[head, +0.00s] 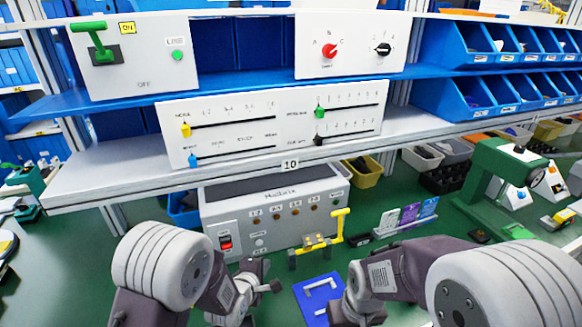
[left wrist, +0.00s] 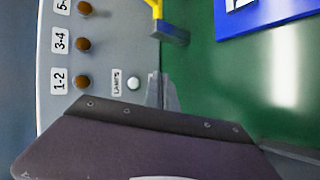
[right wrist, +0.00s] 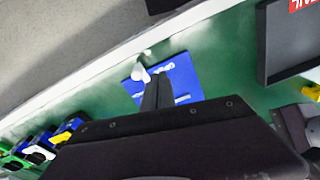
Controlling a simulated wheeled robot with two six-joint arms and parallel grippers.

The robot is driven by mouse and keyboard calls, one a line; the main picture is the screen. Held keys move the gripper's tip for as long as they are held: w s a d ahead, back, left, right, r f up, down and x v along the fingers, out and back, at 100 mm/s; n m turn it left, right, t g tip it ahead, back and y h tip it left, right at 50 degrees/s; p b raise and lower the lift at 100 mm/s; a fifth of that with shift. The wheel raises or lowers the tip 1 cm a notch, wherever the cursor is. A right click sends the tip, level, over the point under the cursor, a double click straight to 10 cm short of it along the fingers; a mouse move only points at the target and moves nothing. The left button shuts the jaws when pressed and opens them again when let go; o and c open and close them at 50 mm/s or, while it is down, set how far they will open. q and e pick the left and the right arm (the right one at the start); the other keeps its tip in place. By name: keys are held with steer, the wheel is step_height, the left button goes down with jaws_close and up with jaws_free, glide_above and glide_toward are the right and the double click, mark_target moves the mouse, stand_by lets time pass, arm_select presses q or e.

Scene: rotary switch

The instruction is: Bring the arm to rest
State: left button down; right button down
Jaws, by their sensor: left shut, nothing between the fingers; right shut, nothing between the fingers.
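My left gripper (head: 268,283) is low in the head view, in front of the grey control box. In the left wrist view its thin fingers (left wrist: 156,88) are together and empty beside the box's white button. My right gripper shows in the right wrist view as dark fingers (right wrist: 160,82), shut and empty above the blue plate (right wrist: 182,75). In the head view the right arm's end is beside the blue plate (head: 318,303), and its fingers are hard to make out. The rotary switch panel (head: 310,68) is on the upper shelf, with a red knob (head: 330,51) and a black knob (head: 383,49). Both grippers are apart from the knobs.
A slider panel (head: 240,143) stands on the middle shelf and a green lever panel (head: 140,75) is at upper left. The grey box (head: 225,215) and a yellow-handled fixture (head: 338,228) stand on the green surface. A green machine (head: 495,175) is at right.

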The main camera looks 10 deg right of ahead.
arm_select(q)
steer(key=w+a+r+n+t+y+p, duration=0.1)
steer(key=a+r+y+p, duration=0.1)
steer(key=a+r, duration=0.45)
steer(key=w+a+r+y+p, duration=0.1)
steer(key=a+r+p, duration=0.2)
steer(key=a+r, duration=0.4)
steer(key=s+a+f+m+g, duration=0.1)
steer(key=s+f+m+g, duration=0.1)
steer(key=s+m, duration=0.3)
steer(key=s+a+f+m+g+y, duration=0.1)
steer(key=s+m+g, duration=0.4)
steer(key=s, duration=0.5)
steer(key=s+a+f+m+g, duration=0.2)
steer(key=s+f+m+g, duration=0.1)
steer(key=s, duration=0.5)
steer(key=f+m, duration=0.1)
steer(key=m, duration=0.1)
steer(key=shift+s+a+m+p, duration=0.2)
steer(key=shift+a+m+p, duration=0.1)
steer(key=shift+a, duration=0.1)
